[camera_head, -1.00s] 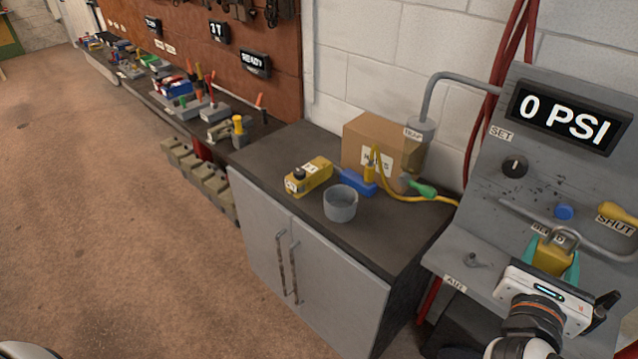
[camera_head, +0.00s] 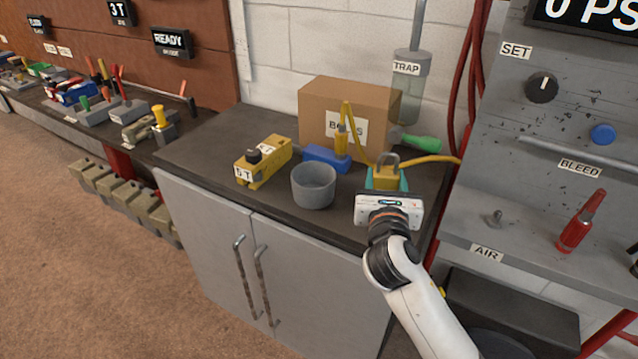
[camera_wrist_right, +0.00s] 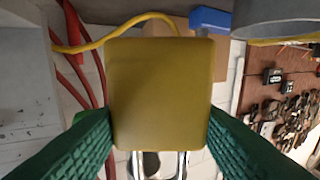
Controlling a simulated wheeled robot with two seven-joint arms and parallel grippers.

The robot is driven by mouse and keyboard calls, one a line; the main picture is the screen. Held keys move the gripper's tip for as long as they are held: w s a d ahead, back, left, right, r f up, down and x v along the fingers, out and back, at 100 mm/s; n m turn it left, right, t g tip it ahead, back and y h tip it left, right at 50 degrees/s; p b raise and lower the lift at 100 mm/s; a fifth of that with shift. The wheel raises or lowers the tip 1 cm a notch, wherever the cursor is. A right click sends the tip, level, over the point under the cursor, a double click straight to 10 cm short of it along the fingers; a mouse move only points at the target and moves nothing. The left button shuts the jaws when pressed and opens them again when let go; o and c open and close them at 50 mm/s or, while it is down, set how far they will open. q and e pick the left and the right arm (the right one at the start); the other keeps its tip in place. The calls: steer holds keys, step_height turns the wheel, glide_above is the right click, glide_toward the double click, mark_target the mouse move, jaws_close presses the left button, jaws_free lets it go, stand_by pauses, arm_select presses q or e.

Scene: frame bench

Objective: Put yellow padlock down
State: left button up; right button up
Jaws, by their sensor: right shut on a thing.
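The yellow padlock (camera_head: 387,177) with its metal shackle is between the teal fingers of my right gripper (camera_head: 387,184), shut on it. It is over the right part of the dark cabinet top (camera_head: 305,233); from the head view I cannot tell whether it touches the top. In the right wrist view the padlock body (camera_wrist_right: 160,93) fills the middle, with a green finger pad pressed on each side (camera_wrist_right: 160,140). My left gripper is not in view.
A grey cup (camera_head: 313,187) stands left of the padlock. A yellow 5 T block (camera_head: 263,162), a blue block (camera_head: 326,158) and a cardboard box (camera_head: 345,112) are on the cabinet. A yellow hose with a green nozzle (camera_head: 415,142) lies behind. The grey panel (camera_head: 545,125) is at right.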

step_height(320, 180, down, 4)
steer(key=shift+s+d+r+b, duration=0.1)
steer(key=shift+b, duration=0.4)
step_height(320, 180, down, 6)
steer(key=shift+r+b, duration=0.25)
steer(key=shift+b, duration=0.5)
steer(key=shift+f, duration=0.3)
steer(key=shift+f, duration=0.1)
steer(key=o, duration=1.1)
steer(key=shift+f, duration=0.1)
